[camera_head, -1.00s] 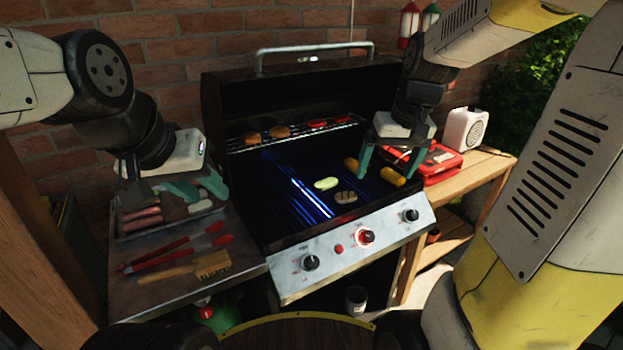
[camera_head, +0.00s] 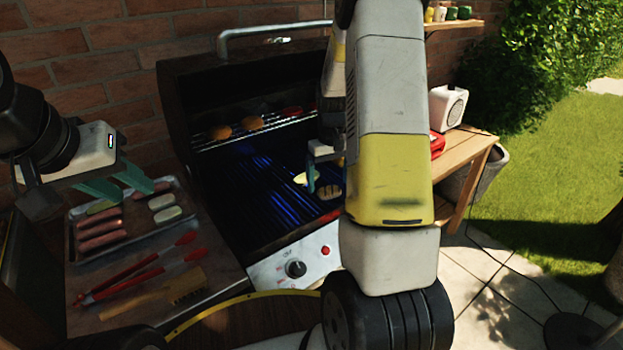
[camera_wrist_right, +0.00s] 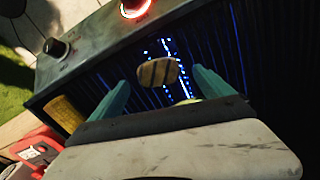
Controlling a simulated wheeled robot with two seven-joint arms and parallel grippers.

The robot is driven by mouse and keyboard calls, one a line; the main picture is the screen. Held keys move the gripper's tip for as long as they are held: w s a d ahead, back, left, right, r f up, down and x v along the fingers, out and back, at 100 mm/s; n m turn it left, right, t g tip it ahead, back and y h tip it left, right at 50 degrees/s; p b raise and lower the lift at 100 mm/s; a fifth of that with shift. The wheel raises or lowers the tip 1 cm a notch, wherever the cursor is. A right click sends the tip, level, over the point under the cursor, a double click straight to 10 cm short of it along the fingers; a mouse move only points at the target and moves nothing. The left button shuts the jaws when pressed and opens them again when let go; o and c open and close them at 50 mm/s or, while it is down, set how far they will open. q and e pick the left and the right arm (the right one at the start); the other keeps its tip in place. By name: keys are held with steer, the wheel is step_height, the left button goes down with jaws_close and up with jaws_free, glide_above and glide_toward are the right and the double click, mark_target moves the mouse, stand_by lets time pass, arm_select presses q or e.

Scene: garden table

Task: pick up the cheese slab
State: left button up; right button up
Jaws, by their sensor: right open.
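A tan slab with dark grill stripes, which looks like the cheese slab (camera_head: 329,192), lies on the grill grate (camera_head: 265,200) beside a pale green slice (camera_head: 307,178). In the right wrist view the slab (camera_wrist_right: 158,72) shows beyond the fingertips, in the gap between them and apart from both. My right gripper (camera_wrist_right: 160,82) is open and empty over the grate; in the head view its arm hides part of it. My left gripper (camera_head: 136,195) is open and empty above the metal tray (camera_head: 72,262).
The tray holds sausages (camera_head: 100,228) and pale slices (camera_head: 164,208). Red tongs (camera_head: 140,275) and a wooden-handled tool (camera_head: 155,295) lie before it. Patties (camera_head: 236,127) sit on the upper rack. A wooden side table (camera_head: 470,150) stands right of the grill.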

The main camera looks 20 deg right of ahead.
mark_target(329, 192)
steer(key=shift+f, duration=1.25)
steer(key=c, duration=1.6)
steer(key=shift+r, duration=0.15)
